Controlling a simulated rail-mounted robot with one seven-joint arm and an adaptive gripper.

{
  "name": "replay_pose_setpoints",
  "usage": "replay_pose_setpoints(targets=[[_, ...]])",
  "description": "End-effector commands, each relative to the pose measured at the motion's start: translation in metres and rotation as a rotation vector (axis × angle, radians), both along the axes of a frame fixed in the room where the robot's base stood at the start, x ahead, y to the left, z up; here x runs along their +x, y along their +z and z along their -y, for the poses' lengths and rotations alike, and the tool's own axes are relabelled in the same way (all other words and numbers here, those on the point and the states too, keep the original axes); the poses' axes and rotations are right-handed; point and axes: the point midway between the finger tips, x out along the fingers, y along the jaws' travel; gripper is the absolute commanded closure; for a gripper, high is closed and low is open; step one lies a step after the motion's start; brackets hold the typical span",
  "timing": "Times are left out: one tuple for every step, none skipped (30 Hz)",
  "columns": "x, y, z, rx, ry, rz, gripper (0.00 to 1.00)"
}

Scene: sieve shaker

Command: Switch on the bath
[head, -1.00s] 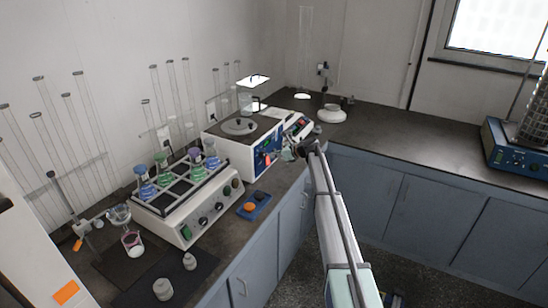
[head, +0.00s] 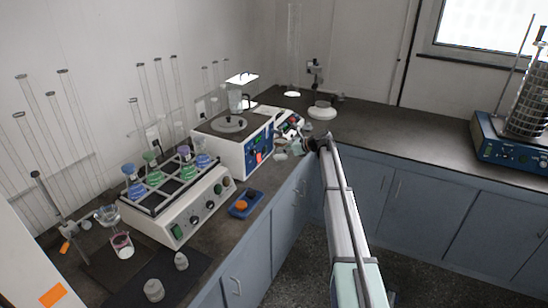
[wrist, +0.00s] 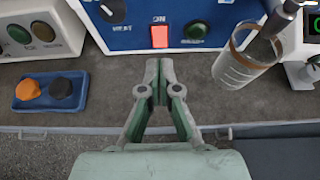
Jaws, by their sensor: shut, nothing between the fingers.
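The bath is a white box (head: 222,152) with a blue front panel, standing on the left counter. In the wrist view its panel (wrist: 135,40) shows a red rocker switch (wrist: 160,37) under a label that seems to read "ON". A dark knob sits left of the switch and a green-black one right of it. The switch also shows in the head view (head: 259,156). My gripper (wrist: 158,68) is shut and empty. Its tips appear just below the switch in the wrist view, apart from the panel as far as I can tell. In the head view my gripper (head: 281,155) is in front of the panel's right part.
A glass beaker (wrist: 236,72) with a dark rod over it is right of my gripper. A blue tray (wrist: 50,92) with an orange and a black knob lies left. A flask shaker (head: 185,205) stands nearer on the counter. A sieve shaker (head: 505,145) is far right.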

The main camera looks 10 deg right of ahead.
Motion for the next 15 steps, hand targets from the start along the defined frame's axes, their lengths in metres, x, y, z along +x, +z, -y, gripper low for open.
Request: replay_pose_setpoints(targets=[[-0.005, 0.004, 0.006, -0.001, 0.0, 0.001, 1.0], [-0.007, 0.006, 0.008, -0.001, 0.0, 0.001, 1.0], [-0.009, 0.01, 0.011, -0.001, 0.0, 0.001, 1.0], [-0.01, 0.012, 0.013, -0.001, 0.0, 0.001, 1.0], [-0.011, 0.014, 0.015, -0.001, 0.0, 0.001, 1.0], [-0.013, 0.017, 0.017, -0.001, 0.0, 0.001, 1.0], [-0.013, 0.019, 0.018, -0.001, 0.0, 0.001, 1.0], [-0.014, 0.02, 0.019, -0.001, 0.0, 0.001, 1.0], [-0.015, 0.021, 0.02, 0.0, 0.001, 0.0, 1.0], [-0.015, 0.022, 0.02, 0.0, 0.001, 0.0, 1.0], [-0.015, 0.022, 0.021, 0.0, 0.001, 0.0, 1.0], [-0.016, 0.022, 0.021, 0.0, 0.001, 0.0, 1.0], [-0.016, 0.023, 0.021, 0.0, 0.001, 0.0, 1.0], [-0.015, 0.023, 0.021, 0.0, 0.001, 0.0, 1.0], [-0.015, 0.023, 0.021, 0.0, 0.001, 0.0, 1.0]])
